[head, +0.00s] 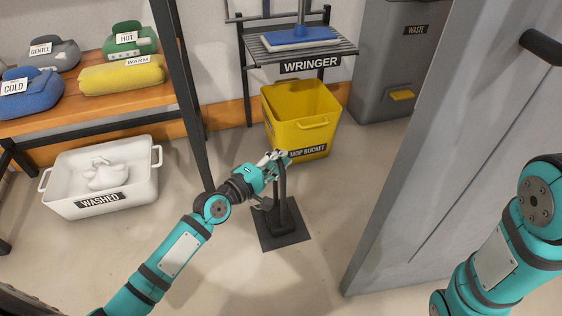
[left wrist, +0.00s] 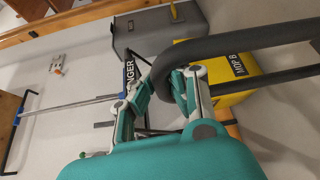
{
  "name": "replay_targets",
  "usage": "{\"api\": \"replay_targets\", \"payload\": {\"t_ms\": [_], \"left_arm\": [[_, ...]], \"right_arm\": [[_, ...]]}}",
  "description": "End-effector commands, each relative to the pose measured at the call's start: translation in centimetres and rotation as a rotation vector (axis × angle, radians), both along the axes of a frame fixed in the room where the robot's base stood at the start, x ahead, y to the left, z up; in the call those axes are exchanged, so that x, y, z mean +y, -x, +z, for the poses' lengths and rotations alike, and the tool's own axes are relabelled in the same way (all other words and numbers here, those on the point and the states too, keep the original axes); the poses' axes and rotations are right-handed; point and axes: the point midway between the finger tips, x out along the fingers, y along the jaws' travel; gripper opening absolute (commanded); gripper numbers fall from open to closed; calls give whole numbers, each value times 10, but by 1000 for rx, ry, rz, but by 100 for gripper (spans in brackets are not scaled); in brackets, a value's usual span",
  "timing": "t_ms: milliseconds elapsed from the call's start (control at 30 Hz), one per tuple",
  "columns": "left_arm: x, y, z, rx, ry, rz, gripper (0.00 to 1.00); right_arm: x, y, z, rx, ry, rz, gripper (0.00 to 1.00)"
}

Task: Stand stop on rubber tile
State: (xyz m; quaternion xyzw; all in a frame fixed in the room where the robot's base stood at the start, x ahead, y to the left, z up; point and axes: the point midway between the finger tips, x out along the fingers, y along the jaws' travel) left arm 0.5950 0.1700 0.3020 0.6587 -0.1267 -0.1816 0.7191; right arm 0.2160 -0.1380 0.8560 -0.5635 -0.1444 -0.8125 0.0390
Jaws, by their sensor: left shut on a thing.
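The stop (head: 283,213), a dark grey piece with a tall looped handle, is upright over the rubber tile (head: 270,243), a flat dark square on the floor. I cannot tell whether its base touches the tile or hangs just above it. My left gripper (head: 279,163) is shut on the upper part of the handle. In the left wrist view the fingers (left wrist: 168,88) close around the curved end of the thick dark handle (left wrist: 245,40). My right arm shows at the right edge of the head view, but its gripper is out of view.
A yellow mop bucket (head: 300,115) stands close behind the stop. A large grey door-like panel (head: 425,170) rises on the right. A white "WASHED" tub (head: 130,190) sits on the left floor. A grey waste bin (head: 390,60) stands at the back.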

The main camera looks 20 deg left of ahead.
Motion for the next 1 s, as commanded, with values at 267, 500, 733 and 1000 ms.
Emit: {"api": "replay_targets", "payload": {"t_ms": [267, 500, 733, 1000], "left_arm": [[0, 0, -2, 0, 0, 0, 10], [0, 0, -2, 1, 0, 0, 32], [0, 0, 2, 0, 0, 0, 32], [18, 39, 3, 4, -7, -2, 32]], "right_arm": [[0, 0, -1, 0, 0, 0, 40], [0, 0, -1, -1, 1, 0, 40], [0, 0, 2, -1, 1, 1, 40], [0, 0, 14, 0, 1, 0, 40]]}}
